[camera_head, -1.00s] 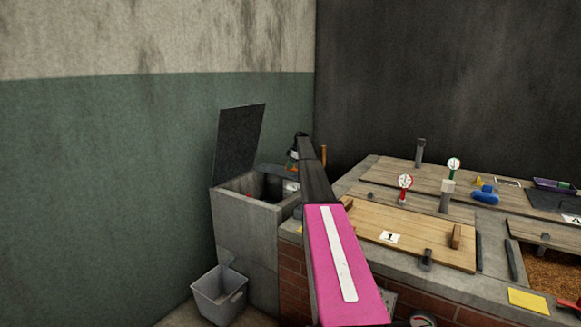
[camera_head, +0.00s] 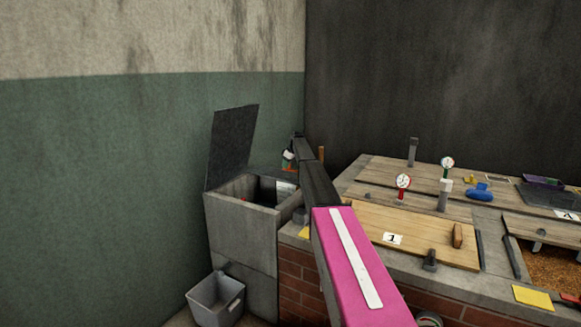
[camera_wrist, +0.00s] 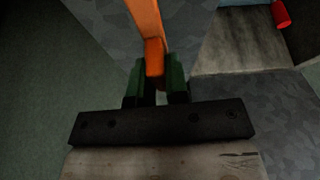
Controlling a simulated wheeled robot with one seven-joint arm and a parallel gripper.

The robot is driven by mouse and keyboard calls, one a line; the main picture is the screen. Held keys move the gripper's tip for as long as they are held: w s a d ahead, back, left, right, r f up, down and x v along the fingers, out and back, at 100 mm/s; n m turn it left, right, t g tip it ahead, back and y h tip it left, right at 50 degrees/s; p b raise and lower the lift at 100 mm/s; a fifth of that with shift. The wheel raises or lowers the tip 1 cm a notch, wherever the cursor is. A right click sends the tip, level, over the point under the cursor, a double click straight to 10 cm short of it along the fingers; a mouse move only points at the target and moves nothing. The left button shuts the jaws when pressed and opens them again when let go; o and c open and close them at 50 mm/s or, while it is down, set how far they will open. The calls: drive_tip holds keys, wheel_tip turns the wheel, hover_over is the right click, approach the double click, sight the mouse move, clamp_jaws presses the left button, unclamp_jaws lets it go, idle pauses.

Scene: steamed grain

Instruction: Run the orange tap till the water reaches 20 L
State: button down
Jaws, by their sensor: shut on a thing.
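The orange tap handle (camera_wrist: 146,22) runs down from the top edge of the wrist view as a slim bar. My gripper (camera_wrist: 156,74) is shut on its lower end, with a green finger on each side. In the head view, my arm covers most of this spot, and only a small part of my gripper (camera_head: 288,157) shows above the tank. I cannot read a water level or see any flow.
A dark raised lid (camera_head: 231,147) stands at the tank's back left. A grey bin (camera_head: 216,300) is on the floor in front. To the right, a counter carries a wooden board (camera_head: 415,236) marked 1 and two dial gauges (camera_head: 403,182) (camera_head: 447,162). A red cylinder (camera_wrist: 282,14) shows in the wrist view.

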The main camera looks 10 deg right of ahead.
drive_tip(key=shift+w+d+m, duration=0.35)
drive_tip(key=shift+w+m, duration=0.05)
drive_tip(key=shift+m, duration=0.2)
drive_tip(key=shift+t, duration=0.3)
drive_tip(key=c, duration=1.1)
unclamp_jaws()
drive_tip(key=shift+r, duration=0.1)
drive_tip(key=v, duration=1)
drive_tip(key=shift+r, duration=0.4)
